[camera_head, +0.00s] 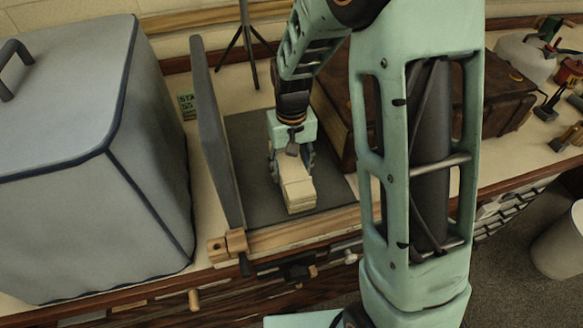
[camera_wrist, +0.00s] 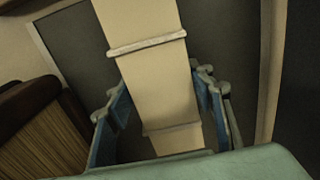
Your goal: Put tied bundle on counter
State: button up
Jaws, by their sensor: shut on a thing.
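The tied bundle (camera_head: 297,188) is a pale, cream-coloured block with light bands around it. In the head view it is over the dark grey mat or tray floor on the counter (camera_head: 221,94). My gripper (camera_head: 291,163) is above it with its fingers on either side. In the wrist view the bundle (camera_wrist: 160,80) runs between the two blue-lined fingers of my gripper (camera_wrist: 168,112), which is shut on it. I cannot tell whether the bundle's underside touches the dark surface (camera_head: 246,136).
A large grey covered box (camera_head: 80,160) stands at the left. An upright dark panel (camera_head: 216,140) rises just left of my gripper. A brown case (camera_head: 500,95) lies to the right, behind my arm. A black tripod (camera_head: 246,40) stands behind. Small tools (camera_head: 550,105) sit at the far right.

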jog(key=shift+f, duration=0.15)
jog(key=o, duration=1.5)
